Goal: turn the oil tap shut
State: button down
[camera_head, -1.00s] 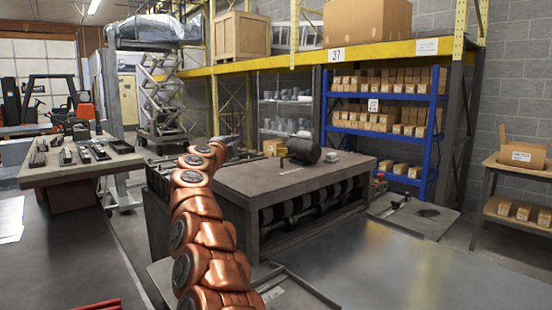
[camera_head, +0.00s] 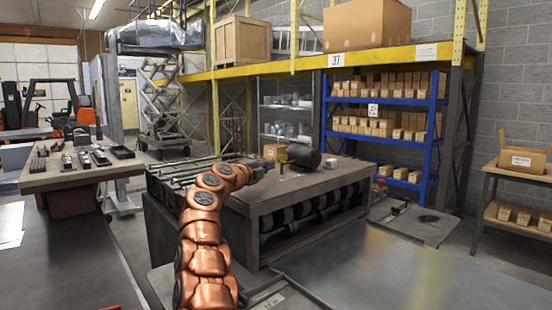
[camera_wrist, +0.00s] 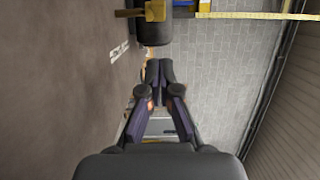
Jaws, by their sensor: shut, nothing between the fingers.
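The oil tap (camera_head: 282,157) is a small brass-yellow fitting on the left end of a dark drum (camera_head: 304,156), which lies on its side on the workbench (camera_head: 300,186). In the wrist view the tap (camera_wrist: 155,10) is at the top edge, partly cut off, in front of the dark drum (camera_wrist: 153,32). My gripper (camera_head: 264,165) is just left of the tap in the head view, over the bench. In the wrist view my gripper (camera_wrist: 160,68) has its dark fingertips together, empty, below the drum and apart from the tap.
A small pale cup-like item (camera_head: 331,163) stands right of the drum. A blue rack (camera_head: 380,120) with cartons is behind the bench. Another table (camera_head: 80,170) with metal parts is at the left. The floor plate (camera_head: 400,268) in front is clear.

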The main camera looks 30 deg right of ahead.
aim_at(281, 158)
jog(key=shift+p+x, duration=1.4)
jog(key=shift+x, duration=1.6)
jog(key=p, duration=0.1)
jog(key=w+p, duration=0.1)
jog(key=w+d+p, duration=0.1)
jog(key=shift+w+r, duration=0.1)
jog(key=shift+r, duration=0.15)
jog(key=shift+w+d+f+p, duration=0.2)
jog(key=shift+w+p, duration=0.5)
jog(key=shift+p, duration=0.25)
jog(key=shift+w+a, duration=0.15)
